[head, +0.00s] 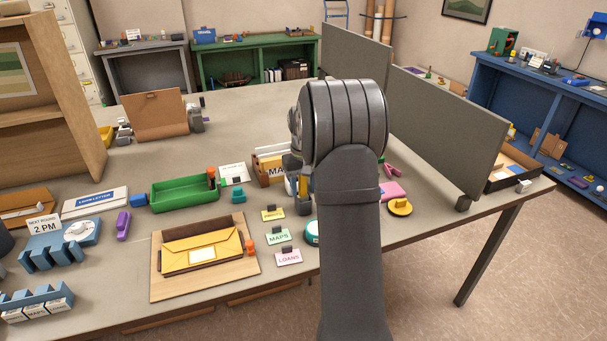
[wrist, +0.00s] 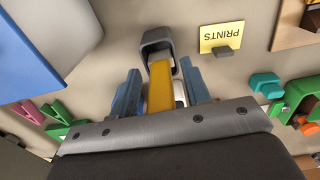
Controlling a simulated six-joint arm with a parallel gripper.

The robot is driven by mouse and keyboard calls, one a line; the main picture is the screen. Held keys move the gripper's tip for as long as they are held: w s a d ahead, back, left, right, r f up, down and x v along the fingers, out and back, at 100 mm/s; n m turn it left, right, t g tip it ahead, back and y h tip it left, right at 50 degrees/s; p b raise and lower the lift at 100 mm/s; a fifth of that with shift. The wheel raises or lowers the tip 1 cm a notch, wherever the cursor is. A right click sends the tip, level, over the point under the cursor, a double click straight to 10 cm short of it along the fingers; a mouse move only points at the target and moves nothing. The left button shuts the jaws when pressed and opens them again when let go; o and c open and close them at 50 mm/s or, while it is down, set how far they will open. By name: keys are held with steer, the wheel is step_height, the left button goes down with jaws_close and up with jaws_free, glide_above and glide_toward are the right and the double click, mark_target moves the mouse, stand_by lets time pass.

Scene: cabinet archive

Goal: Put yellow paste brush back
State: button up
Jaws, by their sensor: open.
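The yellow paste brush (head: 303,186) stands at a small dark grey holder (head: 303,208), just left of my arm. In the wrist view its yellow handle (wrist: 160,88) lies between the two blue fingers of my gripper (wrist: 160,70). The fingers are apart on either side of the handle, and I see a gap beside it. The dark grey holder (wrist: 156,38) shows just beyond the fingertips, with the brush's far end at its opening. How deep the brush sits in it is unclear. In the head view my arm hides most of the gripper.
A yellow PRINTS card (head: 272,213) and a green MAPS card (head: 279,236) stand to the left. A file box (head: 272,165) is behind the holder. A green tray (head: 184,194) lies farther left. A grey partition (head: 447,128) stands right of my arm.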

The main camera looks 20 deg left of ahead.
step_height(320, 180, up, 18)
steer(key=shift+w+f, duration=0.25)
stand_by(0.3)
steer(key=f, duration=1.7)
steer(key=shift+s+f, duration=0.25)
steer(key=shift+r, duration=0.2)
